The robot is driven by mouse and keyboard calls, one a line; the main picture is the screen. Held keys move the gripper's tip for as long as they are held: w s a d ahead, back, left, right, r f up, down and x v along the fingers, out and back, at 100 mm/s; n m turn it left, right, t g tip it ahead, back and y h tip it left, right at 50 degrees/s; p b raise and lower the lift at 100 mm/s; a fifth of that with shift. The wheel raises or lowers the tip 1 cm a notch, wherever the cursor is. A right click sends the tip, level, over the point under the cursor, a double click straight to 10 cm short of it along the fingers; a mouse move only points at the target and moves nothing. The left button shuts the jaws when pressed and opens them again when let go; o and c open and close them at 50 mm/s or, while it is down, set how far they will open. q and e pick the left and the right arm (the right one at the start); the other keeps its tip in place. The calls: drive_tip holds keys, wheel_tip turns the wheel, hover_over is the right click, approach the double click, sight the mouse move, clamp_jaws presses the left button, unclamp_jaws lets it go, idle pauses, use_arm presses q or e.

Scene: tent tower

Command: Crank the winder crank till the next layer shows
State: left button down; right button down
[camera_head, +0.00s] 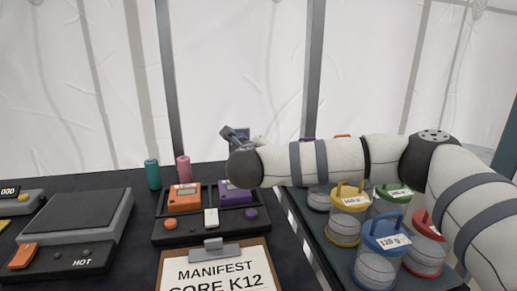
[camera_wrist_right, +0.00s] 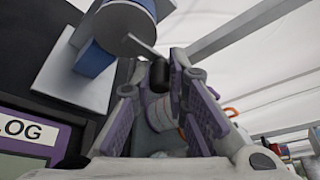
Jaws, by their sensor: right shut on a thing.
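In the right wrist view the winder (camera_wrist_right: 88,60) has a white and blue body with a round drum at the upper left. A grey crank arm (camera_wrist_right: 142,46) reaches from the drum to a short black crank knob (camera_wrist_right: 160,74). My right gripper (camera_wrist_right: 156,70) is shut on this knob, its purple-padded fingers on either side of it. In the head view my right arm comes in from the right and its wrist hides most of the gripper and the winder. My left gripper is in neither view.
Lidded containers with yellow (camera_head: 342,231), blue (camera_head: 378,268), green and red handles stand below my right arm. A panel with an orange unit (camera_head: 185,197) and a purple unit, a hot plate (camera_head: 80,222), two spools and a manifest clipboard (camera_head: 217,272) fill the dark table.

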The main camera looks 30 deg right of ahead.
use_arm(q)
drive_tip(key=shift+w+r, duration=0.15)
use_arm(e)
drive_tip(key=m+y, duration=0.1)
drive_tip(key=m+p, duration=0.1)
drive_tip(key=shift+f+m+y, duration=0.3)
drive_tip(key=shift+f+y, duration=0.1)
drive_tip(key=shift+w+a+f+m+y, duration=0.15)
drive_tip(key=shift+f+m+y, duration=0.25)
drive_tip(key=shift+m, duration=0.2)
drive_tip(key=shift+s+a+f+m+y, duration=0.15)
drive_tip(key=shift+f+m+y, duration=0.1)
drive_tip(key=shift+m+y, duration=0.3)
drive_tip(key=shift+w+a+f+m+y, duration=0.1)
drive_tip(key=shift+a+f+m+y, duration=0.2)
drive_tip(key=shift+m, duration=0.3)
drive_tip(key=shift+w+a+f+m+y, duration=0.1)
drive_tip(key=shift+f+m+y, duration=0.1)
drive_tip(key=shift+m+y, duration=0.25)
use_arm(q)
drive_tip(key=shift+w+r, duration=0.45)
use_arm(e)
drive_tip(key=shift+w+a+f+m+t+y, duration=0.1)
drive_tip(key=shift+a+f+m+t+y, duration=0.15)
drive_tip(key=shift+m+y, duration=0.45)
drive_tip(key=shift+r, duration=0.1)
drive_tip(key=shift+a, duration=0.1)
drive_tip(key=c, duration=1.6)
unclamp_jaws()
drive_tip(key=shift+o, duration=0.2)
